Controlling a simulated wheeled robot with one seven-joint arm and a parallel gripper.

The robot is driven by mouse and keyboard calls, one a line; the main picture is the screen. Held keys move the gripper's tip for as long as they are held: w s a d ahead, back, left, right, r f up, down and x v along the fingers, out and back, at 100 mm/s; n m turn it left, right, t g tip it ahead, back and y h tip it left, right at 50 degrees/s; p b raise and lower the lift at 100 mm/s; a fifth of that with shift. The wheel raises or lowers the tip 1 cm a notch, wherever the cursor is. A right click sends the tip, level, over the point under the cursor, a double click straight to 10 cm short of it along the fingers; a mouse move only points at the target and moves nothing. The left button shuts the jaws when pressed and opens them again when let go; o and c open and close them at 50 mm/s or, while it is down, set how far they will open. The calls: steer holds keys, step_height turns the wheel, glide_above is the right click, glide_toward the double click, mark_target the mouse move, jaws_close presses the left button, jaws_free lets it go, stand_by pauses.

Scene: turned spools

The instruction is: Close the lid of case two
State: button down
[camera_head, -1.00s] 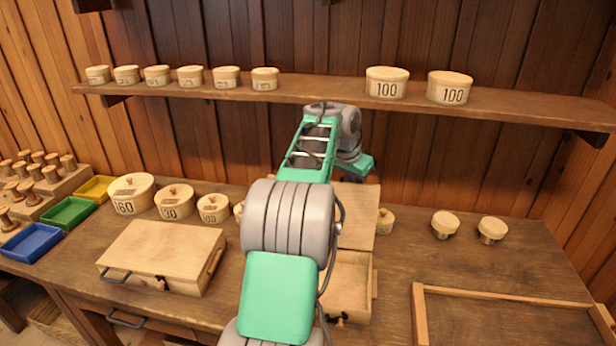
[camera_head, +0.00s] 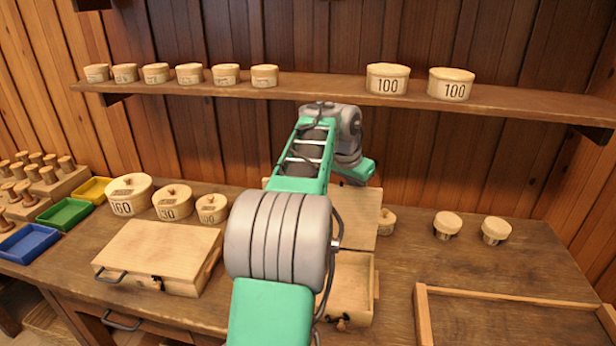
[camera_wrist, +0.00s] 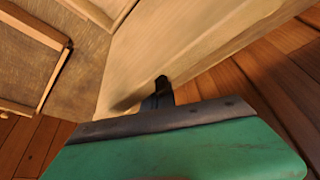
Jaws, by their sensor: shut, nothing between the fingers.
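An open wooden case (camera_head: 352,285) stands at the middle of the bench, partly hidden behind my arm. Its pale lid (camera_head: 358,215) is raised at the back of the case. A second wooden case (camera_head: 160,250) at the left has its lid down. I cannot read which case is number two. In the head view my green hand is just above and behind the raised lid's top edge, and the fingers are hidden. In the wrist view my gripper (camera_wrist: 162,82) is shut and empty, close against a pale wooden panel (camera_wrist: 205,40), apparently the lid; contact is unclear.
Round lidded boxes (camera_head: 173,203) stand behind the left case, and two small ones (camera_head: 447,225) stand at the right. A framed tray (camera_head: 510,300) lies front right. A shelf (camera_head: 320,93) with round boxes runs above my wrist. Coloured trays (camera_head: 65,213) sit far left.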

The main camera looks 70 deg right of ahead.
mark_target(354, 198)
steer(key=shift+s+a+b, duration=0.2)
steer(key=shift+a+b, duration=0.3)
steer(key=shift+a, duration=0.25)
steer(key=shift+s+a+b, duration=0.15)
steer(key=shift+a+b, duration=0.3)
steer(key=shift+a, duration=0.35)
steer(key=shift+s+a+b, duration=0.2)
steer(key=shift+a+b, duration=0.3)
steer(key=shift+a, duration=0.25)
step_height(354, 198, up, 8)
steer(key=p, duration=0.7)
steer(key=shift+r+p, duration=0.1)
steer(key=shift+p, duration=0.25)
